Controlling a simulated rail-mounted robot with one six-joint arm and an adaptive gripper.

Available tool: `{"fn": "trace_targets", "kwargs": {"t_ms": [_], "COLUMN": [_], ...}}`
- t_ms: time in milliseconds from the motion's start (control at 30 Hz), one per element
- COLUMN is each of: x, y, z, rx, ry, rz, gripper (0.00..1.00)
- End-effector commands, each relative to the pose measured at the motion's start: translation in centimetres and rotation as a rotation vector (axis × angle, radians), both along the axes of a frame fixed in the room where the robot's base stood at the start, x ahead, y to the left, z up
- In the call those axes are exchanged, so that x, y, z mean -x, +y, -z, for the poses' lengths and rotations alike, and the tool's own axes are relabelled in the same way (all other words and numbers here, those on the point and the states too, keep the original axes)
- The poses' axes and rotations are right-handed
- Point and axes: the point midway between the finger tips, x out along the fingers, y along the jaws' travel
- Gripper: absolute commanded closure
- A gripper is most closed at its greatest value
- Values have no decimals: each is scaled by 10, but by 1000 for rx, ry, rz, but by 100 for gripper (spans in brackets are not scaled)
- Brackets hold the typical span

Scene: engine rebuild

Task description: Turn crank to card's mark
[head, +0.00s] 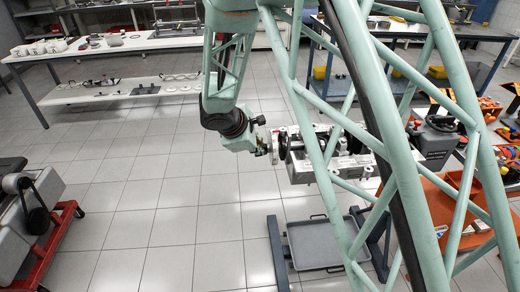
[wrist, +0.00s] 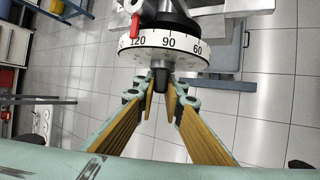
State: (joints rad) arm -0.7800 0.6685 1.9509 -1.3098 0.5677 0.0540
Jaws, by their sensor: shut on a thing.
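The engine block (head: 325,168) is held up on a stand in the middle of the head view, partly hidden by my arm's struts. In the wrist view a white degree dial (wrist: 165,42) faces me, with 120, 90 and 60 readable. A red pointer (wrist: 134,26) stands at its upper left, close to the 120. A dark crank handle (wrist: 162,74) juts out below the dial. My gripper (wrist: 162,92) is shut on this handle, a finger on each side. The gripper (head: 266,145) also shows in the head view at the block's left end. I cannot make out the card.
A grey drip tray (head: 318,262) lies low under the block. A white bench (head: 120,48) with parts stands at the back left. A grey machine on a red stand (head: 72,222) is at the left. Tiled floor between them is clear.

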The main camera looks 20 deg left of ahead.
Motion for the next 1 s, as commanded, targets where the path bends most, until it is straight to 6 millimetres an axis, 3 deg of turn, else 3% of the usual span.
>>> {"fn": "trace_targets", "kwargs": {"t_ms": [133, 167, 300, 733, 1000], "x": [-2, -2, -1, 1, 10], "y": [-3, -3, -3, 0, 3], "z": [-2, -2, -1, -2, -15], "rx": [3, 3, 3, 1, 0], "ry": [-3, -3, -2, -1, -1], "rz": [4, 4, 4, 2, 1], "gripper": [100, 88, 77, 77, 77]}}
